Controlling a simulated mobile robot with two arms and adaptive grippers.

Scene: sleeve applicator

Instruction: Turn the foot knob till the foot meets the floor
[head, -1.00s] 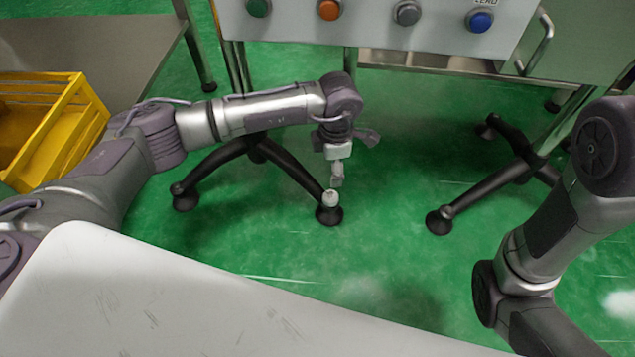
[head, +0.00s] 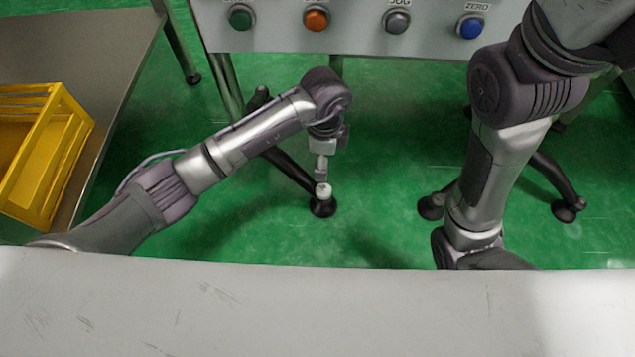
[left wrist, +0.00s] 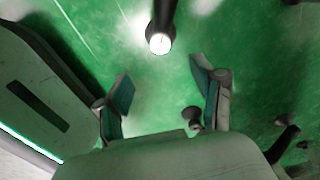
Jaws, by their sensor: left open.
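The foot knob (head: 323,190) is a small pale cap at the end of a black stand leg, above a round black foot (head: 322,208). I cannot tell whether that foot touches the floor. My left gripper (head: 321,170) points down just above and behind the knob in the head view. In the left wrist view its two fingers (left wrist: 162,90) are spread with nothing between them. There a bright round cap (left wrist: 160,42), seemingly the knob, lies beyond the fingertips, toward the top of the picture. My right arm shows at the right, but its gripper is out of view.
A grey panel (head: 355,38) with coloured buttons stands above the legs. A yellow crate (head: 60,170) sits on a metal table (head: 120,60) at the left. Another black foot (head: 431,207) stands to the right. Green floor (head: 380,170) lies open between the feet.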

